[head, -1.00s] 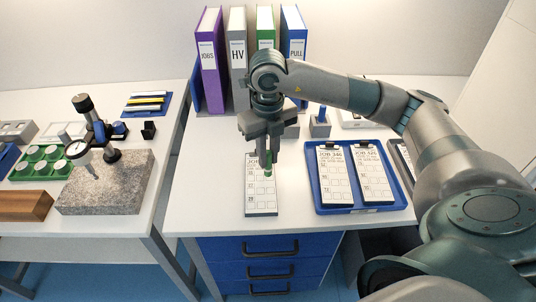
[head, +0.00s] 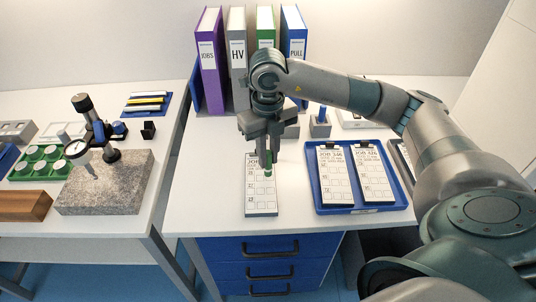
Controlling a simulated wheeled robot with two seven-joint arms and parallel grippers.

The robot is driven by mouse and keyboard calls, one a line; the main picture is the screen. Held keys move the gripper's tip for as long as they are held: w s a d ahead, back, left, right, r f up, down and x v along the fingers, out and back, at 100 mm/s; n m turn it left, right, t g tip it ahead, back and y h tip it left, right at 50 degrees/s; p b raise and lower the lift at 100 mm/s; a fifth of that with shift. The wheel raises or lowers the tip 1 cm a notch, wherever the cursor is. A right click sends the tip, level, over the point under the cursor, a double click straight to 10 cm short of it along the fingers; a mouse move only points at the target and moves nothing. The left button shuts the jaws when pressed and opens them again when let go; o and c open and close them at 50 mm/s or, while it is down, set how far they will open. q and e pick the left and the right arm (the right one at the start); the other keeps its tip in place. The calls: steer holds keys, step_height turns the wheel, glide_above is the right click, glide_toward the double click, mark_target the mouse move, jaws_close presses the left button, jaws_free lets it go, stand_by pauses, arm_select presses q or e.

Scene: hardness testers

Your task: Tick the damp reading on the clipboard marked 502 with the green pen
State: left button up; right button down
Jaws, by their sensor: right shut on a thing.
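My right gripper (head: 267,152) is shut on the green pen (head: 268,169), which points down over a clipboard (head: 261,200). The clipboard lies flat on the white desk, and its sheet has a column of boxes. Its heading starts with "JOB", but the gripper hides the number, so I cannot tell if it is 502. I cannot tell whether the pen tip touches the sheet. Two more clipboards, one reading JOB 346 (head: 335,178) and one that seems to read JOB 326 (head: 372,176), lie in a blue tray (head: 362,209). My left gripper is not in view.
Purple, grey, green and blue binders (head: 210,62) stand at the back of the desk. A pen holder (head: 320,126) with a blue pen stands behind the tray. A dial gauge stand on a granite block (head: 108,188) is on the left table. Desk space left of the clipboard is clear.

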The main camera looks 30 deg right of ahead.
steer(key=shift+f, duration=0.1)
stand_by(0.7)
steer(key=shift+s+b, duration=0.3)
steer(key=shift+b, duration=0.15)
stand_by(0.5)
steer(key=shift+w+d+b, duration=0.2)
steer(key=shift+d+b, duration=0.25)
steer(key=shift+b, duration=0.45)
stand_by(1.8)
stand_by(0.4)
steer(key=shift+r+p, duration=1.75)
steer(key=shift+r, duration=1.25)
